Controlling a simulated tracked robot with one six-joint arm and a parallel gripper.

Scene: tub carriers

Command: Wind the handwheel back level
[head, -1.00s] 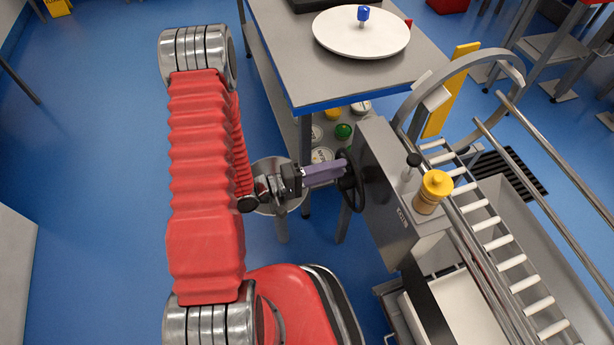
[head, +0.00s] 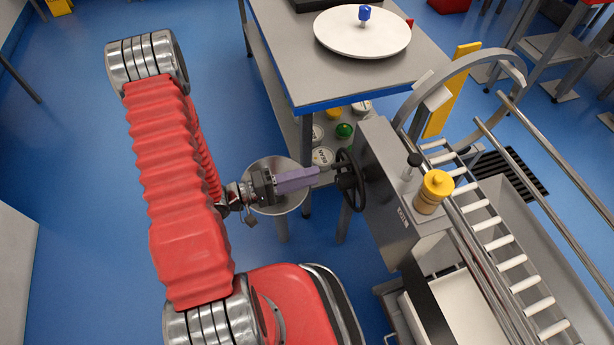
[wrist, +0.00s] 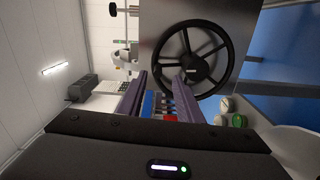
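The black handwheel (head: 355,191) with several spokes is on the left face of the steel machine housing (head: 385,205). It also shows nearly face-on in the wrist view (wrist: 222,69). My gripper (head: 317,175) has purple fingers pointing at the wheel, with a small gap between their tips and the rim. In the wrist view my gripper (wrist: 160,78) is open, its fingers apart with nothing held between them. The right finger overlaps the lower left part of the wheel in that picture. A short dark grip seems to stick out from the wheel near the fingertips.
A yellow-topped cylinder (head: 433,193) and a black-knobbed lever (head: 412,165) stand on the housing. A roller rack (head: 490,230) lies to the right. A steel table (head: 290,60) with a white disc (head: 360,32) is behind. A round stool (head: 277,200) is below my gripper. Floor at left is clear.

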